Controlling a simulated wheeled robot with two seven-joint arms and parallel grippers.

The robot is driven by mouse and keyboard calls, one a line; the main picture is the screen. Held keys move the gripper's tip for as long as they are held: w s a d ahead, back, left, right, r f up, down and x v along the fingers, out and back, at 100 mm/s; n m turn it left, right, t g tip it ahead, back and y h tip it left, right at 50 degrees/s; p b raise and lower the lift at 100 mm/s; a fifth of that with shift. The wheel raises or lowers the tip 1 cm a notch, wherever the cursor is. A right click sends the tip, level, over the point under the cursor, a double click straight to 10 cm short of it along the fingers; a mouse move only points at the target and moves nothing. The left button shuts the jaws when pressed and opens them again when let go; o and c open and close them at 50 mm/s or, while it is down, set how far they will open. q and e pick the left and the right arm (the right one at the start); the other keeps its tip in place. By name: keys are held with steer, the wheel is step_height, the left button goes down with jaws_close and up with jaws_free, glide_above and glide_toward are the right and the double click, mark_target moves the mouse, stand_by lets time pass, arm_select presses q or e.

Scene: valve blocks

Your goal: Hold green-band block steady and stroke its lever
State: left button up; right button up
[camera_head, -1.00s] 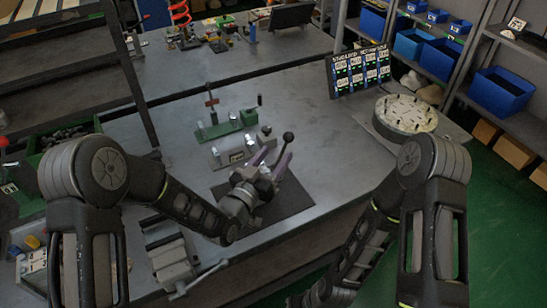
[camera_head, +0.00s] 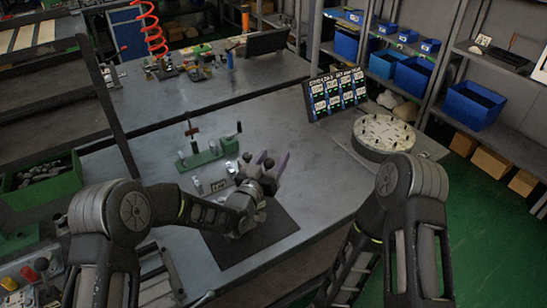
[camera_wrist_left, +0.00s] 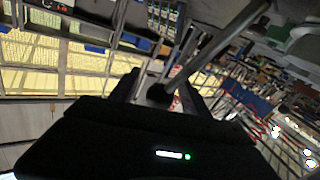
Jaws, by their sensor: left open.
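My left gripper (camera_head: 270,162) is open above the dark mat, its purple fingers pointing up and to the right. A lever's dark ball knob (camera_head: 268,163) shows at the fingers. In the left wrist view the ball (camera_wrist_left: 160,94) sits between my open fingers (camera_wrist_left: 160,92), with a grey rod (camera_wrist_left: 218,48) running up and right; contact cannot be told. My gripper and wrist hide the block under this lever, and no green band can be made out. A silver block with a white label (camera_head: 218,184) stands just left of the gripper. My right gripper is out of view.
A green fixture (camera_head: 208,154) with an upright handle stands behind the silver block. The dark mat (camera_head: 262,240) lies under my left wrist. A round pale turntable (camera_head: 384,134) and a label board (camera_head: 335,92) stand to the right. The bench between is clear.

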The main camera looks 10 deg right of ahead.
arm_select(q)
steer(key=shift+w+d, duration=0.15)
steer(key=shift+w, duration=0.15)
steer(key=shift+c, duration=0.3)
jaws_close()
stand_by(0.7)
steer(key=shift+o, duration=0.3)
jaws_free()
steer(key=shift+s, duration=0.1)
steer(key=v, duration=1.2)
